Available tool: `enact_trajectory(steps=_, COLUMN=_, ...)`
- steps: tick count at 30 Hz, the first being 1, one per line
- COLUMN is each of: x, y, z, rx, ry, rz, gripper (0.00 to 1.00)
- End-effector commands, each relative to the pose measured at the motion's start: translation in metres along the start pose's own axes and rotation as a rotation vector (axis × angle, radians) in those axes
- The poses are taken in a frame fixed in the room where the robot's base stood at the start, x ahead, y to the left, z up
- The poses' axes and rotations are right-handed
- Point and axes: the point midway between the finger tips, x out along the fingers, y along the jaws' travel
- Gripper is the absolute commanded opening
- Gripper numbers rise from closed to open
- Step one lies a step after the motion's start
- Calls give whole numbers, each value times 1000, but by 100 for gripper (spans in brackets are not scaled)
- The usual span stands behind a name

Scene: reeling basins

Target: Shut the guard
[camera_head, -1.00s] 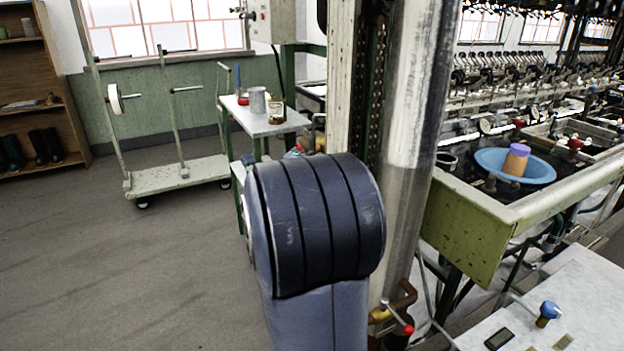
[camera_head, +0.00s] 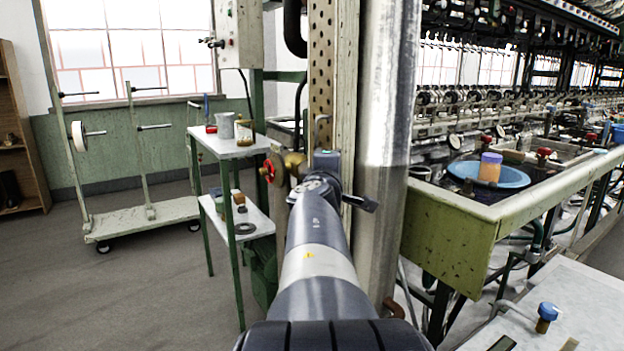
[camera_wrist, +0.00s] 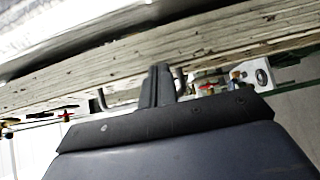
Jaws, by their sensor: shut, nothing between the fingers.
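The guard looks to be the tall perforated cream panel (camera_head: 322,65) at the worn upright post in the head view. A grey bent bar, likely its handle (camera_head: 318,122), stands near its lower part. I cannot tell how far the guard stands from shut. My arm reaches forward to it, and my gripper (camera_head: 324,160) is small and partly hidden at the arm's end, just below the bar. In the wrist view my gripper (camera_wrist: 160,84) has its dark fingers together, with nothing between them. A bent dark bar shows beside and behind the fingers; contact is unclear.
A shiny metal column (camera_head: 388,130) stands right of the post. A brass valve with a red wheel (camera_head: 270,170) and a small green-legged table (camera_head: 230,147) are close on the left. A basin bench (camera_head: 450,235) fills the right. Floor at left is open, beyond it a trolley (camera_head: 145,220).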

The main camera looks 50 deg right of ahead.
Motion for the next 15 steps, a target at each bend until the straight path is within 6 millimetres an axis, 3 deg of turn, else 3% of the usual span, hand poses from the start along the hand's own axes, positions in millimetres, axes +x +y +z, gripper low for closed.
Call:
enact_trajectory(steps=6, x=4, y=-1, z=14, rx=1, ry=-2, rz=0, gripper=0)
enact_trajectory(steps=15, x=6, y=0, z=19, rx=0, ry=-1, rz=-1, gripper=0)
